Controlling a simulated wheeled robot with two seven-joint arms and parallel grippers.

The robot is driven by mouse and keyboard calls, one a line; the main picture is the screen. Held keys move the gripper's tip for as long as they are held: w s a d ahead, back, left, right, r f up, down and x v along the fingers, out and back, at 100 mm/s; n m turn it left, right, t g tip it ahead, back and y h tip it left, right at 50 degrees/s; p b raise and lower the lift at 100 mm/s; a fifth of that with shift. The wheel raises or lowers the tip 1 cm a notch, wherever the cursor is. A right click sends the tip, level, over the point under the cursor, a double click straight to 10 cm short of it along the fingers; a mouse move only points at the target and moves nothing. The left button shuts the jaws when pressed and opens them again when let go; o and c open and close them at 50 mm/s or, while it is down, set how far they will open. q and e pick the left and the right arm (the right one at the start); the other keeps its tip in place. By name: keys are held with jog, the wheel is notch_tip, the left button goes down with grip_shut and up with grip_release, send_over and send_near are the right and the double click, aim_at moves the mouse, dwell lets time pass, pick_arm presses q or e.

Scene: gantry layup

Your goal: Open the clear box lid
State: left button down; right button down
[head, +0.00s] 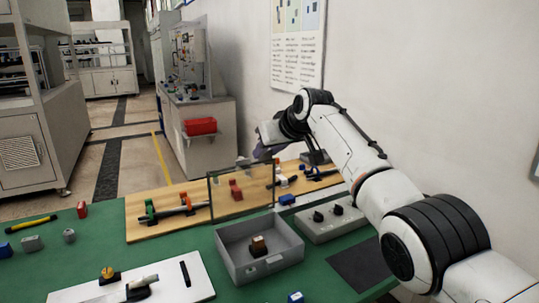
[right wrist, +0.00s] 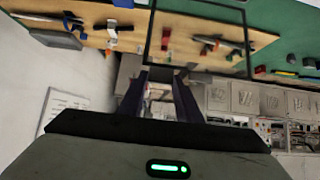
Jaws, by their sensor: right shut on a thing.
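The grey box (head: 227,262) stands on the green mat in the head view, with a small brown and black part (head: 258,246) inside. Its clear lid (head: 222,196), a see-through pane in a thin dark frame, stands roughly upright along the box's back edge, so the box is open on top. My right gripper (head: 243,162) is at the lid's top edge, partly hidden behind the pane. My left gripper is not in view.
A wooden board (head: 145,228) with clamps and small parts lies behind the box. A grey knob panel (head: 335,226) stands to its right, and a dark pad (head: 360,268) lies in front of that. A white board (head: 190,291) with tools is at front left.

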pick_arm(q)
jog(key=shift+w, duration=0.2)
pick_arm(e)
jog(key=shift+w+r, duration=0.15)
jog(key=shift+r, duration=0.4)
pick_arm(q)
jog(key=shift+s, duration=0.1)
pick_arm(e)
jog(key=c, duration=1.6)
grip_release()
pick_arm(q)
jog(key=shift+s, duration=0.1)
pick_arm(e)
jog(key=shift+o, duration=0.2)
jog(key=shift+f, duration=0.15)
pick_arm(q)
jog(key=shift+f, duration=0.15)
pick_arm(e)
jog(key=shift+f, duration=0.1)
pick_arm(q)
jog(key=b, duration=0.1)
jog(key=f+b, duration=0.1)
jog(key=b, duration=0.1)
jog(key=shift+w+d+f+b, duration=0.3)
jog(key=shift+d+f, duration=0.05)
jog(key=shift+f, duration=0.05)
pick_arm(e)
jog(key=v, duration=1)
jog(key=shift+s, duration=0.25)
